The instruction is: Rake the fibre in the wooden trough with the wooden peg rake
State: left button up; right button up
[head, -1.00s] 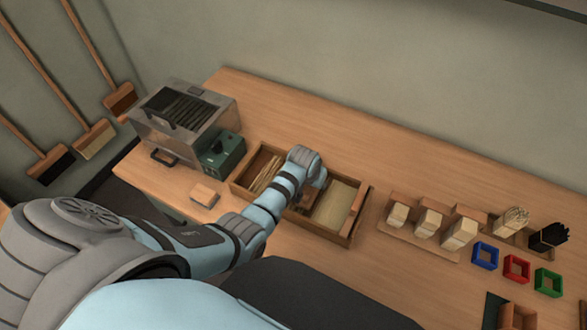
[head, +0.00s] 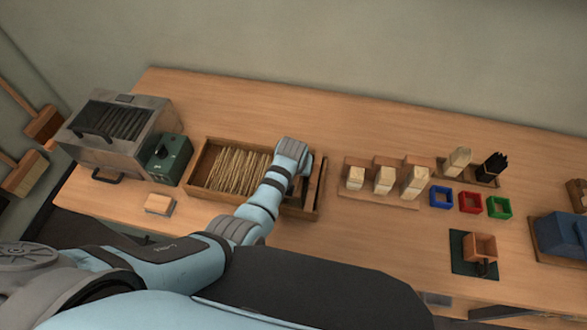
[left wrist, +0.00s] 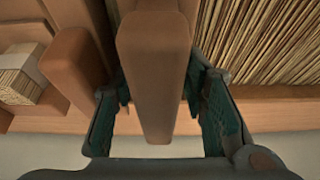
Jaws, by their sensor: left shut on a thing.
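The wooden trough (head: 193,166) lies on the bench at centre left. Pale fibre (head: 236,172) lies in it as many thin strands, left of my left gripper; it also shows at the right of the left wrist view (left wrist: 272,40). My left gripper (left wrist: 160,98) is shut on the wooden peg rake (left wrist: 156,65), whose brown handle sits between its fingers. In the head view my wrist is over the trough's right end and hides the fingers and most of the rake. The rake's pegs are hidden. My right gripper is not in view.
A metal machine (head: 118,125) and green box (head: 163,157) stand left, with a small block (head: 158,203) in front. Pale bristle blocks (head: 384,180) stand right of the trough. Blue (head: 441,197), red (head: 470,202) and green (head: 499,208) frames lie beyond. The back of the bench is clear.

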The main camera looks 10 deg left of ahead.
pick_arm(q)
jog(key=shift+s+d, duration=0.15)
jog(key=shift+d, duration=0.45)
jog(key=a, duration=1.7)
jog(key=shift+a+p, duration=0.1)
jog(key=shift+p, duration=0.2)
jog(key=a+b, duration=0.2)
jog(key=a, duration=0.8)
jog(key=shift+s+a+f, duration=0.1)
jog(key=shift+a+f, duration=0.05)
jog(key=shift+a, duration=0.4)
jog(key=shift+a+r, duration=0.2)
jog(key=shift+a, duration=0.35)
